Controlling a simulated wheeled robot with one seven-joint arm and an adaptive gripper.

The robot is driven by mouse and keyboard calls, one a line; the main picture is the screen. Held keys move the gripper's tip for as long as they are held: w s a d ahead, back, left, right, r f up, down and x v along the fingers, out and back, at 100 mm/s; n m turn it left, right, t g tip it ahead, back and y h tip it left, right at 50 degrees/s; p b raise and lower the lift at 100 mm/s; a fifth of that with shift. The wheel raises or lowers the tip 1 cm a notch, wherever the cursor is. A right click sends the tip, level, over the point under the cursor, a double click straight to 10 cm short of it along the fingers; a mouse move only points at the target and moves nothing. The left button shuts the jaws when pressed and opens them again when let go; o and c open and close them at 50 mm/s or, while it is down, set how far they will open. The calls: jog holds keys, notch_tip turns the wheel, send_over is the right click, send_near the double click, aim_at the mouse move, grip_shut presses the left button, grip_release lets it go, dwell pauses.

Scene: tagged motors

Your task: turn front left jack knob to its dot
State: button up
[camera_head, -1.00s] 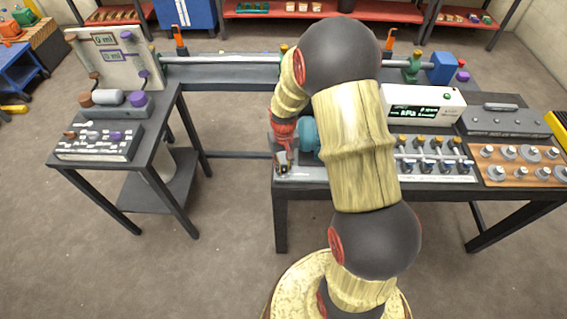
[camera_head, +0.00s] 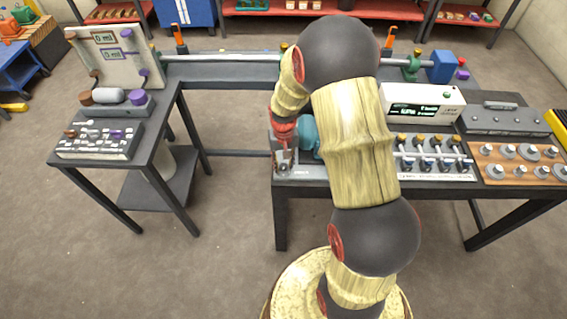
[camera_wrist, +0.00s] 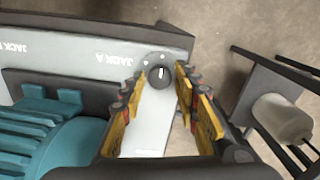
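The jack knob (camera_wrist: 159,76) is a round black knob with a short white pointer line, on a light grey plate lettered JACK A (camera_wrist: 115,58). The pointer runs roughly up and down the wrist picture. Small pale marks lie near the knob's upper edge; I cannot tell clearly which is its dot. My gripper (camera_wrist: 160,82) is open, with one yellow-and-dark finger on either side of the knob. I cannot tell whether the fingers touch it. In the head view my gripper (camera_head: 285,160) points down at the plate's front left corner, and the knob is hidden there.
A teal finned motor (camera_wrist: 45,125) stands on the plate close to my gripper; it shows partly behind my arm in the head view (camera_head: 308,133). A second label, partly cut off, lies farther left on the plate. A side table (camera_head: 120,115) stands left across open floor.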

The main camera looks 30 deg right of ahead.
aim_at(283, 166)
jog(key=shift+o, duration=1)
notch_tip(283, 166, up, 12)
dwell(0.3)
